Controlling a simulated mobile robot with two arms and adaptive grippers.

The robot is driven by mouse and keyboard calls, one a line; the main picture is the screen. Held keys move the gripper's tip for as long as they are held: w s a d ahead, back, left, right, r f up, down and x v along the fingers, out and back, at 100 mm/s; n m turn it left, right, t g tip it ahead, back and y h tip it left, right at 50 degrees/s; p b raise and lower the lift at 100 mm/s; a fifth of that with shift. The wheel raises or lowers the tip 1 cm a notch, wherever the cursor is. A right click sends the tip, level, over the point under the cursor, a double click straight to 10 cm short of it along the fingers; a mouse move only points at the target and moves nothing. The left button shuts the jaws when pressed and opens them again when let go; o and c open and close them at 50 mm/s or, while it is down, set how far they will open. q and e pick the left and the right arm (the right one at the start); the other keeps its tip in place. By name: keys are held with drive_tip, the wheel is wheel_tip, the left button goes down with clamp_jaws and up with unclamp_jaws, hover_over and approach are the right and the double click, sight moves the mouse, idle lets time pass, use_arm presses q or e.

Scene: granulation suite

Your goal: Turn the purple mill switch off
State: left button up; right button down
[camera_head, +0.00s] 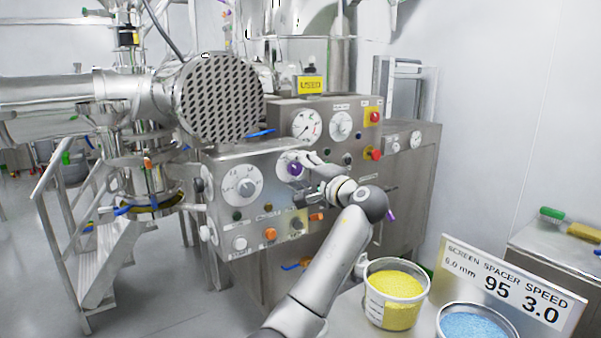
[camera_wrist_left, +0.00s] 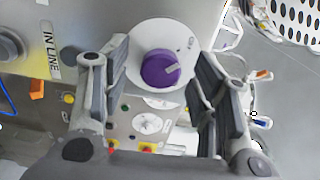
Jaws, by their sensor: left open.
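The purple mill switch (camera_head: 295,168) is a round knob on a white dial on the steel control panel (camera_head: 222,158). In the left wrist view the purple knob (camera_wrist_left: 160,68) shows a pale pointer mark, turned toward the upper right of that picture. My left gripper (camera_head: 304,180) is at the panel front, right by the knob. In the wrist view its two fingers are open, one on each side of the knob, with gaps visible between them and it. The dial's markings are too small to read surely. My right gripper is not in view.
A grey dial (camera_head: 242,186) sits left of the switch, with small buttons below. A pressure gauge (camera_head: 306,126) and red buttons are above and right. A yellow-filled tub (camera_head: 368,310), a blue-filled tub (camera_head: 442,323) and a sign (camera_head: 511,285) stand at front right.

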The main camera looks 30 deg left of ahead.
use_arm(q)
drive_tip(key=v, duration=1.2)
drive_tip(key=shift+f, duration=0.1)
